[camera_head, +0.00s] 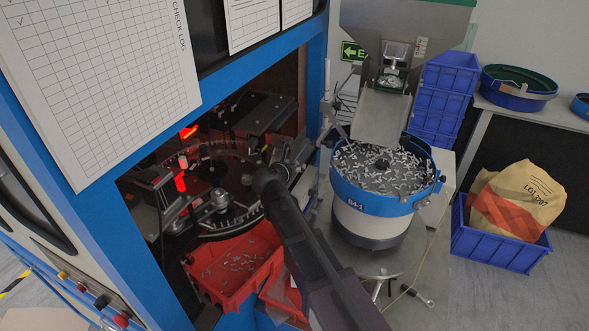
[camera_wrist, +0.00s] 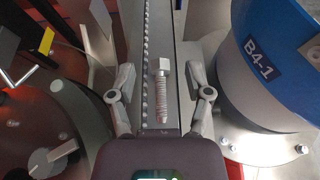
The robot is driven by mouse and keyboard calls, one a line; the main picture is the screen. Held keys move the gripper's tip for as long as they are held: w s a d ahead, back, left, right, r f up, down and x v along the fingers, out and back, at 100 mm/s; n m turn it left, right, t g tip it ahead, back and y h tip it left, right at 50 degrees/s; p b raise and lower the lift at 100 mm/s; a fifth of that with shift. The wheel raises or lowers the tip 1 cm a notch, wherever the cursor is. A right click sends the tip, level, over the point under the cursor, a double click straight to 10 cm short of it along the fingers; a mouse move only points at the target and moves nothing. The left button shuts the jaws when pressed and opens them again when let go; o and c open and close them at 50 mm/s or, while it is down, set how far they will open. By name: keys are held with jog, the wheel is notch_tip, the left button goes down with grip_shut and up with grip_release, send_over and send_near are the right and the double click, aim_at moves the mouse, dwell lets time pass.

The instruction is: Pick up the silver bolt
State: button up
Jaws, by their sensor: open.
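The silver bolt (camera_wrist: 162,92) lies on a flat grey rail (camera_wrist: 173,25) in the wrist view. Its square-looking head points up the picture and its threaded shank points toward my gripper. My gripper (camera_wrist: 161,78) is open, with one finger to the left of the bolt and one to the right. Both fingers are apart from the bolt. In the head view my dark arm reaches up to the gap between the machine and the feeder bowl. The bolt and my fingertips cannot be made out there.
A row of small bolt heads (camera_wrist: 147,60) runs along the rail left of the bolt. The blue-rimmed feeder bowl (camera_head: 360,197), full of bolts, stands close on the right. A rotary table (camera_head: 233,220) is on the left, above a red bin (camera_head: 262,250) holding loose parts.

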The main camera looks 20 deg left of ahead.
dwell(0.4)
grip_shut()
jog(key=shift+r, duration=0.2)
notch_tip(320, 180, up, 3)
jog(key=p, duration=0.3)
jog(key=shift+f, duration=0.15)
jog(key=s+d+r+p, duration=0.2)
jog(key=s+d, duration=0.8)
jog(key=s, duration=0.2)
jog(key=shift+d, duration=0.25)
jog(key=shift+s, duration=0.1)
